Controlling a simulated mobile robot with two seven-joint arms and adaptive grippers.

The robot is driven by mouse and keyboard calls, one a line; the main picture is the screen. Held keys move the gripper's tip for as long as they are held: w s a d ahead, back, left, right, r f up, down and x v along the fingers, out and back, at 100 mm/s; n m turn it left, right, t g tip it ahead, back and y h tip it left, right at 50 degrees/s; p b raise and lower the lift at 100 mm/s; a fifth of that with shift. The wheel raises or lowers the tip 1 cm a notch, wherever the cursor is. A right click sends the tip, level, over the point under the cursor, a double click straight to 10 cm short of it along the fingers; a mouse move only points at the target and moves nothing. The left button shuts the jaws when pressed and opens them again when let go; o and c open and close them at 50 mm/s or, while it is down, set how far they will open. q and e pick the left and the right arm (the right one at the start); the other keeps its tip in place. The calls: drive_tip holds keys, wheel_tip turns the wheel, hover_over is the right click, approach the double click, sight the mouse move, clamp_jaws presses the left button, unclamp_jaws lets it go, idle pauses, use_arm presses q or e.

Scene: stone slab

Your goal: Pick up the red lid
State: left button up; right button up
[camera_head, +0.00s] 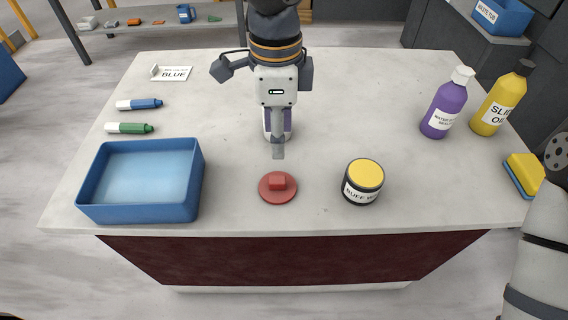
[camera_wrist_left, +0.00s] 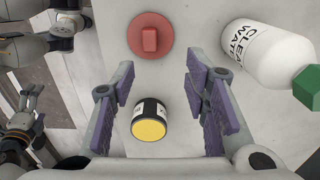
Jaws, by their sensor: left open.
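The red lid (camera_head: 277,187) is a flat round disc with a block-shaped knob, lying on the slab near its front edge. It also shows at the top of the left wrist view (camera_wrist_left: 150,41). My left gripper (camera_head: 279,146) points down just behind the lid in the head view, apart from it. In the left wrist view its purple-padded fingers (camera_wrist_left: 158,78) are spread with nothing gripped between them.
A black jar with yellow top (camera_head: 363,182) stands right of the lid. A blue tray (camera_head: 142,214) is at left. A clear-water bottle (camera_wrist_left: 262,50) is mostly hidden behind the gripper in the head view. Purple (camera_head: 444,104) and yellow (camera_head: 497,104) bottles and a sponge (camera_head: 525,172) are at right.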

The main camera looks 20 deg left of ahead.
sight(274, 179)
use_arm(q)
drive_tip(key=f, duration=0.3)
drive_tip(key=s+f, duration=0.1)
drive_tip(key=f, duration=0.2)
drive_tip(key=s+f, duration=0.1)
drive_tip(key=f, duration=0.2)
drive_tip(key=shift+a+f, duration=0.25)
drive_tip(key=shift+f, duration=0.05)
drive_tip(key=shift+w+f+b, duration=0.15)
drive_tip(key=shift+f+b, duration=0.15)
drive_tip(key=shift+f, duration=0.2)
drive_tip(key=shift+r, duration=0.1)
clamp_jaws()
